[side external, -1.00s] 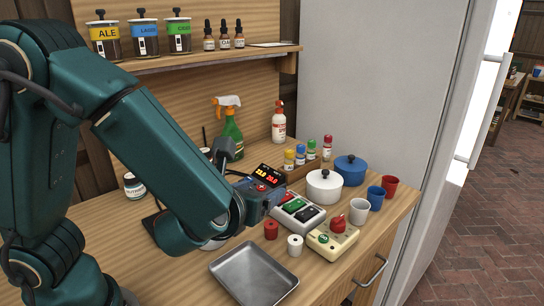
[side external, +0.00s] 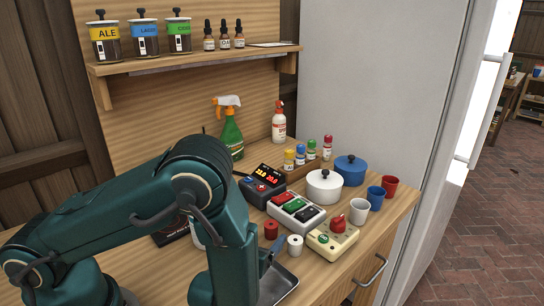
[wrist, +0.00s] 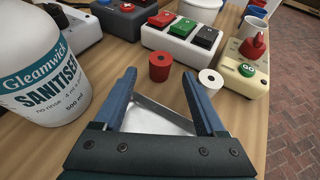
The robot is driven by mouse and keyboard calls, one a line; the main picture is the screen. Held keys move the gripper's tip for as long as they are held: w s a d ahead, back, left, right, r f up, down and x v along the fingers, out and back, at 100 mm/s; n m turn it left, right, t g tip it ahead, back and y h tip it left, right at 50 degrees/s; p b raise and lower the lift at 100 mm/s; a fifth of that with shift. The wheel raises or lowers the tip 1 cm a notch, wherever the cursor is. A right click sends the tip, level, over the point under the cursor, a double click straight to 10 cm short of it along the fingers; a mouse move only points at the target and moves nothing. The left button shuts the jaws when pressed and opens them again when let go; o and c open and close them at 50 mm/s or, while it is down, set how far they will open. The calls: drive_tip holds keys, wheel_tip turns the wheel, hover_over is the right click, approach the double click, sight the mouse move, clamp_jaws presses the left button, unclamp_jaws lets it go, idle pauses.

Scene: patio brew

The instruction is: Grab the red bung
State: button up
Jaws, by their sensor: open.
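The red bung (side external: 271,230) stands upright on the wooden worktop, just left of a white bung (side external: 295,245). In the wrist view the red bung (wrist: 159,68) is upright with a hole in its top, and the white bung (wrist: 210,81) is to its right. My gripper (wrist: 158,84) is open and empty, its blue jaws pointing towards the red bung, which appears between and beyond the fingertips. In the side view my arm hides most of the gripper; a bit of blue finger shows near the tray.
A metal tray (wrist: 155,122) lies beneath the jaws. A sanitiser bottle (wrist: 42,65) stands close on the left. Behind the bungs is a box with coloured switches (side external: 296,208); a cream box with a red knob (side external: 333,236) is to the right. Pots and cups stand farther back.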

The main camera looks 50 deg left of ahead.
sight(269, 232)
drive_tip(key=shift+x, duration=1.6)
clamp_jaws()
drive_tip(key=shift+r, duration=0.1)
wheel_tip(269, 232, up, 10)
